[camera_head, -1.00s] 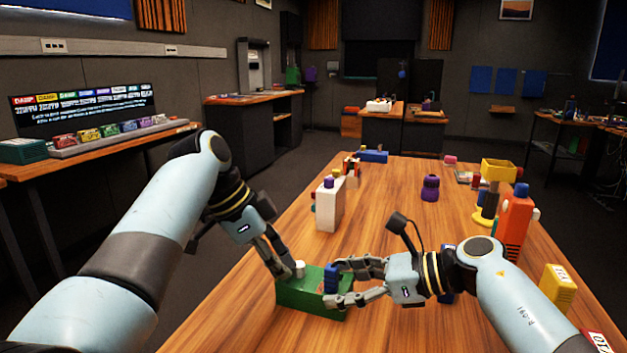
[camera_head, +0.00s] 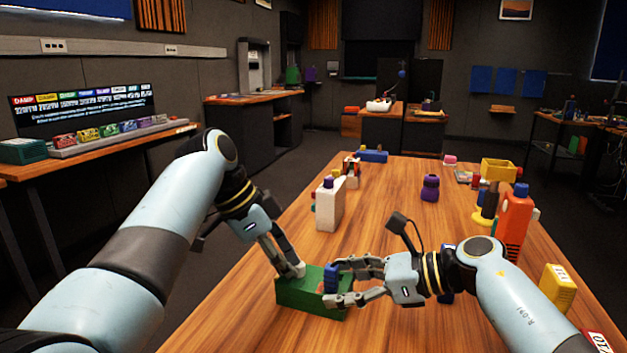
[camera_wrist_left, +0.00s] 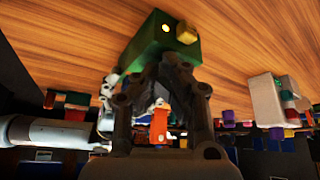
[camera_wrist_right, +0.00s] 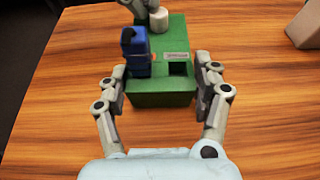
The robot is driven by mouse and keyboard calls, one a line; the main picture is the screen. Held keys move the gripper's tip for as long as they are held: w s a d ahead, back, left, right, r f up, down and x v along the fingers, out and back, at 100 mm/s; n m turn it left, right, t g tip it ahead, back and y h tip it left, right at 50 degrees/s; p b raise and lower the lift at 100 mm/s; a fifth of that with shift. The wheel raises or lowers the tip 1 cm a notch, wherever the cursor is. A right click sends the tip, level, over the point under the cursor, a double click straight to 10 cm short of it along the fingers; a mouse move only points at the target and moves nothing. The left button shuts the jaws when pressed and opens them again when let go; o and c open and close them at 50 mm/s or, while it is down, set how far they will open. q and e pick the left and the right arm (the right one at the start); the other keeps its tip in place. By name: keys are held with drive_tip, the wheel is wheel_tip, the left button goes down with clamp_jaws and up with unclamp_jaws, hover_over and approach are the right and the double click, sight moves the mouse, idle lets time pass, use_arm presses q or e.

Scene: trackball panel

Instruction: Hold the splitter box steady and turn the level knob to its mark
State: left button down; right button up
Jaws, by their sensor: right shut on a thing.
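The green splitter box (camera_head: 299,297) lies on the wooden table in front of me. My right gripper (camera_head: 332,283) is shut on the near end of the box, one finger on each side, as the right wrist view (camera_wrist_right: 160,92) shows. A pale round knob (camera_wrist_right: 159,19) stands on the box's far end, beside a finger of my left gripper (camera_head: 293,271). My left fingers reach down onto that end; their tips hide most of the knob in the head view, and their grip is unclear. A blue block (camera_wrist_right: 134,52) stands on the box beside a dark square opening (camera_wrist_right: 178,68).
A white bottle-like box (camera_head: 330,207) stands behind the splitter box. An orange box (camera_head: 515,228), a yellow block (camera_head: 559,288) and a purple item (camera_head: 430,188) stand toward the right. The table's middle is clear.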

use_arm(q)
drive_tip(key=shift+w, duration=0.2)
drive_tip(key=shift+w+a, duration=0.15)
drive_tip(key=shift+w, duration=0.15)
drive_tip(key=shift+w+r, duration=0.1)
drive_tip(key=shift+w, duration=0.05)
drive_tip(key=shift+a, duration=0.35)
wheel_tip(320, 180, up, 6)
drive_tip(key=shift+f, duration=0.1)
idle(0.6)
